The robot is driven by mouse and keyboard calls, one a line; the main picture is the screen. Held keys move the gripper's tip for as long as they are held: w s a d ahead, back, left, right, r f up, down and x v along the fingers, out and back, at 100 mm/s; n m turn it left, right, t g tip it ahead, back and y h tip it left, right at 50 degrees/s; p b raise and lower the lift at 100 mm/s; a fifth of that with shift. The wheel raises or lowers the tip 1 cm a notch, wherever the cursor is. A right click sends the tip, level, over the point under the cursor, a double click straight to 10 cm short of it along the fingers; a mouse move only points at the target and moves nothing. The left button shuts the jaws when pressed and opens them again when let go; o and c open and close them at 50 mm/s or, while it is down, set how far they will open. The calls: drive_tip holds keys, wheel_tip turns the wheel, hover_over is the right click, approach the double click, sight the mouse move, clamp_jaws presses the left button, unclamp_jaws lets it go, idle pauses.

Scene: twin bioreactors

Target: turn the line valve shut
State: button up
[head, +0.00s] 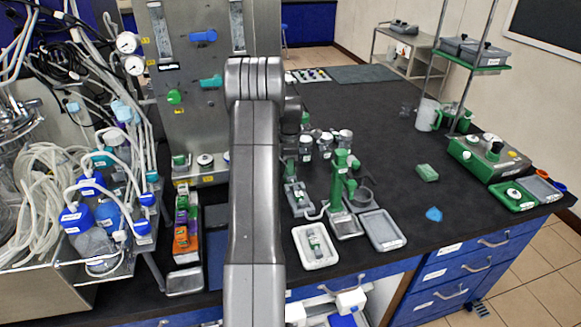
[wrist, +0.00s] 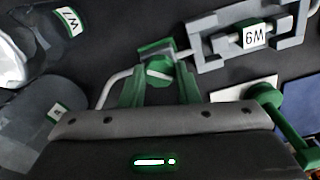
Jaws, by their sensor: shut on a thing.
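In the wrist view, a green valve handle (wrist: 158,68) sits on a thin pale line that bends from the lower left toward a grey bracket. My gripper (wrist: 160,78) has green fingers on either side of this handle and is shut on it. The handle's exact turn angle is hard to tell, since the fingers partly cover it. In the head view, my arm hides most of the gripper and the valve.
A grey frame labelled W9 (wrist: 250,38) lies close beside the valve. White-topped jars (head: 325,143) and a green stand (head: 341,180) are nearby. A white tray (head: 300,258) and grey tray (head: 383,229) lie in front.

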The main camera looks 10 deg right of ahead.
drive_tip(key=m, duration=0.5)
drive_tip(key=shift+m+b, duration=0.3)
drive_tip(key=shift+b, duration=0.05)
drive_tip(key=m, duration=0.4)
drive_tip(key=shift+m, duration=0.4)
drive_tip(key=o, duration=1)
drive_tip(key=shift+c, duration=0.2)
wheel_tip(320, 180, up, 14)
drive_tip(key=b, duration=0.1)
drive_tip(key=shift+f, duration=0.15)
